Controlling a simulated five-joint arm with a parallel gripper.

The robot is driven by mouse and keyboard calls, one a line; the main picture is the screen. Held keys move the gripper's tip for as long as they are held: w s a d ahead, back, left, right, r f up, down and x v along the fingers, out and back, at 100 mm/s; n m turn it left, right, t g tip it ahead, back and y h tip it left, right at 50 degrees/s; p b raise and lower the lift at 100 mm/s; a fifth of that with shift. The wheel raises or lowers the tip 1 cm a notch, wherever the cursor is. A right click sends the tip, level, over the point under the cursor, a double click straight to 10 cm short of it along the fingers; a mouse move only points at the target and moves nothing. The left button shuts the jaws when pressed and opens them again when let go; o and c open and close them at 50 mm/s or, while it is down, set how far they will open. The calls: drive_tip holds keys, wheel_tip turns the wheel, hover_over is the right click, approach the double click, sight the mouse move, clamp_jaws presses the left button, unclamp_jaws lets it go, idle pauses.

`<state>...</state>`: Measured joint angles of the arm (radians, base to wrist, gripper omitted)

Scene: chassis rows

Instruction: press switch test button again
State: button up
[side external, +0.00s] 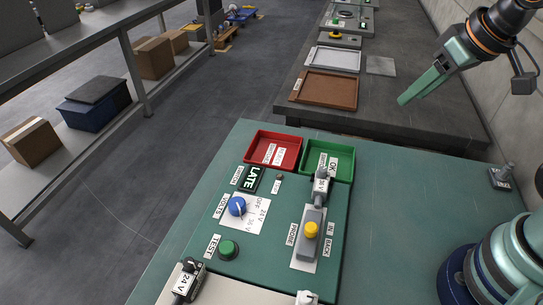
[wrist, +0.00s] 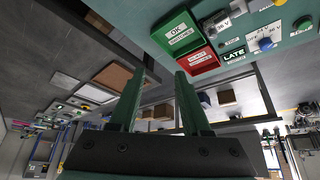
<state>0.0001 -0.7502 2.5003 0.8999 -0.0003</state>
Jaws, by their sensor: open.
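The green TEST button (side external: 228,249) stands on the green panel near the front left, beside its TEST label. It also shows at the right of the wrist view (wrist: 304,22). The SWITCH display (side external: 252,178) reads LATE in lit letters. The blue VOLTS knob (side external: 237,205) sits between display and button on a white plate marked OFF, 24 V and 36 V. My gripper (side external: 404,99) is in the air at the upper right, well away from the button. Its two fingers stand apart with nothing between them in the wrist view (wrist: 160,75).
A red bin (side external: 273,149) and a green OK bin (side external: 343,153) stand behind the panel. A yellow-capped grey probe (side external: 311,230) lies on its plate. A block marked 36 V (side external: 321,185) is by the green bin; another marked 24 V (side external: 185,282) is at front left.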

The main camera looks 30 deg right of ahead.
drive_tip(key=shift+w+a, duration=0.1)
drive_tip(key=shift+a, duration=0.05)
clamp_jaws()
drive_tip(key=w+a+n+g+y, duration=0.1)
drive_tip(key=w+a+n+g, duration=0.15)
drive_tip(key=a+n, duration=0.6)
drive_tip(key=w+a+n+g, duration=0.1)
drive_tip(key=w+a+n, duration=0.3)
drive_tip(key=a+n, duration=0.45)
drive_tip(key=s+a+f+n, duration=0.1)
drive_tip(key=a+f+n, duration=0.1)
drive_tip(key=a, duration=0.4)
drive_tip(key=s+a+f+n+g, duration=0.1)
drive_tip(key=s+a+f+n, duration=0.1)
drive_tip(key=a+n, duration=0.2)
drive_tip(key=s+a+f+n+g+h, duration=0.1)
drive_tip(key=a+n, duration=0.3)
drive_tip(key=a, duration=0.6)
drive_tip(key=shift+s+f, duration=0.25)
drive_tip(key=shift+f, duration=0.15)
drive_tip(key=shift+d, duration=0.1)
